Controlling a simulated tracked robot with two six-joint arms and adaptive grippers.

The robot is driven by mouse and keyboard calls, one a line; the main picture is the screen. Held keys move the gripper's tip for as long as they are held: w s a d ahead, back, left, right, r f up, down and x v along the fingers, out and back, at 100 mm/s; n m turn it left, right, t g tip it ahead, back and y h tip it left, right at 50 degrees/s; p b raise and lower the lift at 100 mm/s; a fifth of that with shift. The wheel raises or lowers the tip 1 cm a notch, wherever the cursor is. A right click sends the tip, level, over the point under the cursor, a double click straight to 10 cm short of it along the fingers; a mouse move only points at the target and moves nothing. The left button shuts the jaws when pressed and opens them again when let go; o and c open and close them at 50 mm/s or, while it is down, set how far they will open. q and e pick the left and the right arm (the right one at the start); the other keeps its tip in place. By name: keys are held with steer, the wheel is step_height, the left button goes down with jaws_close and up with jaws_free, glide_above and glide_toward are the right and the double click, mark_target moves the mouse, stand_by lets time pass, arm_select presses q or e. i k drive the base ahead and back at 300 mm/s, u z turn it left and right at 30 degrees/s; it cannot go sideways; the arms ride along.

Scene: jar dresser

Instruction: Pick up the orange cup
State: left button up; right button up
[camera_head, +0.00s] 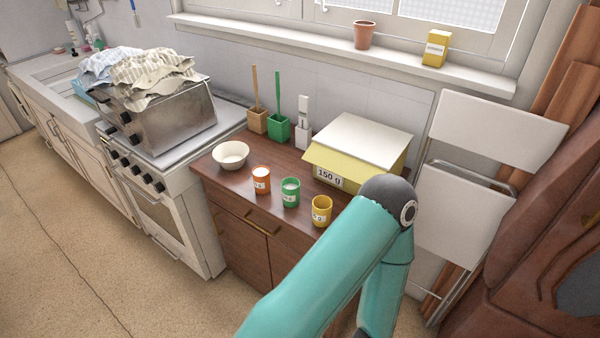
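The orange cup (261,180) stands upright on the brown dresser top (212,171), with a white label on its front. It is the leftmost of three cups in a row. The green cup (290,192) stands just to its right, and the yellow cup (321,211) stands further right and nearer the front. One teal arm of mine reaches up from the bottom and bends at a dark joint in front of the dresser's right end. Neither gripper shows in this view.
A white bowl (230,155) stands left of the orange cup. Behind are a wooden holder (257,121), a green holder (278,129) and a white holder (303,135). A yellow box with a white lid (364,136) fills the right side. A stove (160,190) adjoins on the left.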

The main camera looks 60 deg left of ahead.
mark_target(261, 174)
steer(key=z, duration=0.15)
steer(key=i, duration=0.75)
steer(key=u, duration=2.6)
steer(key=i, duration=0.2)
steer(key=u, duration=3.95)
steer(key=i, duration=0.1)
steer(key=z, duration=2.8)
